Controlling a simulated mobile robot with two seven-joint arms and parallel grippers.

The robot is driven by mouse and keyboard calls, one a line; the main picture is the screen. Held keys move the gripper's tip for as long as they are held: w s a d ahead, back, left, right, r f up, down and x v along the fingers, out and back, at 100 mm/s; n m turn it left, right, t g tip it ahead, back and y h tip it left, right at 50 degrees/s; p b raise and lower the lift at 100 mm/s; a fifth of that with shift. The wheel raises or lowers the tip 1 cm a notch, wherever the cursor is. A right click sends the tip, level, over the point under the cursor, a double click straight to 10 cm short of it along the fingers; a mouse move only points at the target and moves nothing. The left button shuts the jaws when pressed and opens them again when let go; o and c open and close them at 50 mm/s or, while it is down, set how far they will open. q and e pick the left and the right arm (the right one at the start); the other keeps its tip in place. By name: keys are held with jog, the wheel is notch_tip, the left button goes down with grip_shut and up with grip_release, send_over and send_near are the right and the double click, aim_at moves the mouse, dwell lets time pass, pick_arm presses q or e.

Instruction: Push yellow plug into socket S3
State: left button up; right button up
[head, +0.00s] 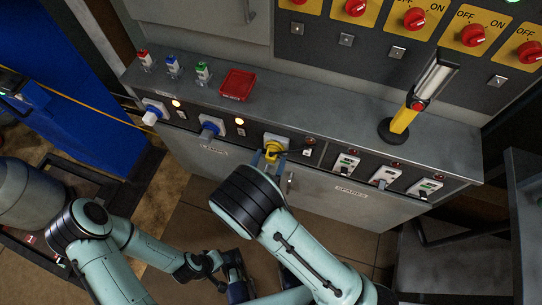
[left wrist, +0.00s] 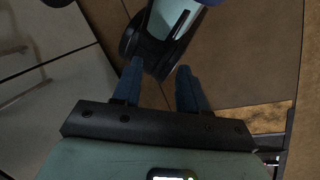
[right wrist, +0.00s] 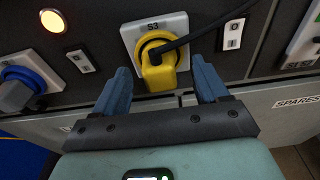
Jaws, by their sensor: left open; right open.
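The yellow plug (right wrist: 158,72) sits at socket S3 (right wrist: 126,38), a grey plate with a yellow ring, in the right wrist view. A black cable runs from the plug to the upper right. I cannot tell how deep the plug sits. In the head view the yellow plug (head: 271,151) shows just beyond my right gripper. My right gripper (right wrist: 163,80) is open, its blue fingers on either side of the plug with gaps visible. My left gripper (left wrist: 155,85) is open and empty, low over the floor, and shows in the head view (head: 237,278).
Blue plugs (head: 152,113) sit in sockets to the left, with lit lamps. On the ledge are a red tray (head: 238,84), small coloured items (head: 173,65) and a yellow work lamp (head: 412,102). Red switches (head: 414,18) line the panel above.

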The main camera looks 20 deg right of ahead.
pick_arm(q)
jog(key=shift+s+d+r+g+p, duration=0.15)
jog(key=shift+s+d+r+p, duration=0.1)
jog(key=shift+s+r, duration=0.2)
jog(key=shift+s+d+r+g+p, duration=0.15)
jog(key=shift+s+r+p, duration=0.15)
jog(key=shift+s, duration=0.15)
pick_arm(e)
jog(key=v, duration=1.2)
jog(key=shift+d, duration=0.1)
